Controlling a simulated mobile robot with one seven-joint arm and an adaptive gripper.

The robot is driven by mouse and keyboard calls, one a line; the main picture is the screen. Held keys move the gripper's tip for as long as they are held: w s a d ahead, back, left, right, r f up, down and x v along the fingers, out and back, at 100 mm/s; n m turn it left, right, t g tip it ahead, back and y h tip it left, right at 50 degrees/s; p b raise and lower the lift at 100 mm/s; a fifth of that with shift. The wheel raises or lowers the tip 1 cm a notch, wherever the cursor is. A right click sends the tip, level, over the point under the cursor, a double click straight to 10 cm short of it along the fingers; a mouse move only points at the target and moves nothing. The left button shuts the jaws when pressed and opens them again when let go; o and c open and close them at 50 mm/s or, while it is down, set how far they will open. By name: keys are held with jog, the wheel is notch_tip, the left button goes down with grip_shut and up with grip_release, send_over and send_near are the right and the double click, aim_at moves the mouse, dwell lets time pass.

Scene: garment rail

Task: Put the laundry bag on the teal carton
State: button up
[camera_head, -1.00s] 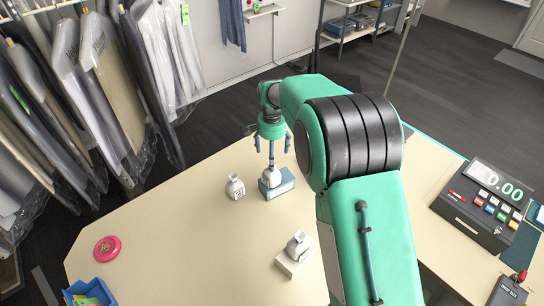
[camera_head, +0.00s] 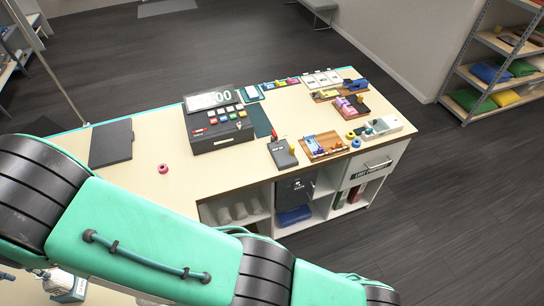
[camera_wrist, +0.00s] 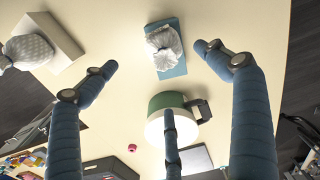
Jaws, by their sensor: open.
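A white tied laundry bag (camera_wrist: 163,46) rests on the teal carton (camera_wrist: 172,71) in the wrist view. My gripper (camera_wrist: 160,62) is open and empty, its fingers spread apart around and short of the bag. No finger visibly touches the bag. In the head view the bag (camera_head: 58,279) and the carton (camera_head: 72,294) show only in part at the lower left edge, partly behind my arm.
Another white bag (camera_wrist: 27,51) sits with a pale carton (camera_wrist: 62,38) at the left of the wrist view. The counter also carries a cash register (camera_head: 218,126), a dark folder (camera_head: 110,143), a pink roll (camera_head: 163,168) and a card terminal (camera_head: 282,154). Bare counter lies around the roll.

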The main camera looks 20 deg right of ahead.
jog(key=w+d+r+t, duration=0.1)
jog(key=w+d+r, duration=0.3)
jog(key=d+r, duration=0.5)
jog(key=w+d+r+m+y, duration=0.1)
jog(key=w+d+r, duration=0.3)
jog(key=d+r, duration=0.55)
jog(key=w+d+r+t, duration=0.1)
jog(key=w+d+r, duration=0.4)
jog(key=d, duration=0.8)
jog(key=s+d+r, duration=0.1)
jog(key=d+r, duration=0.2)
jog(key=d, duration=0.4)
jog(key=s+d+r+m, duration=0.1)
jog(key=s+d+r, duration=0.15)
jog(key=d, duration=0.45)
jog(key=s+d+r, duration=0.1)
jog(key=d+r, duration=0.2)
jog(key=d, duration=0.3)
jog(key=s+d+r+m+t, duration=0.1)
jog(key=s+d, duration=0.6)
jog(key=d, duration=0.3)
jog(key=s+d+r+t, duration=0.1)
jog(key=s+d+t, duration=0.1)
jog(key=s+d, duration=0.6)
jog(key=s+d+f+h, duration=0.1)
jog(key=s+d+f, duration=0.2)
jog(key=s+d, duration=0.4)
jog(key=shift+s+d+m+t, duration=0.25)
jog(key=shift+d+m+t, duration=0.05)
jog(key=shift+d, duration=0.7)
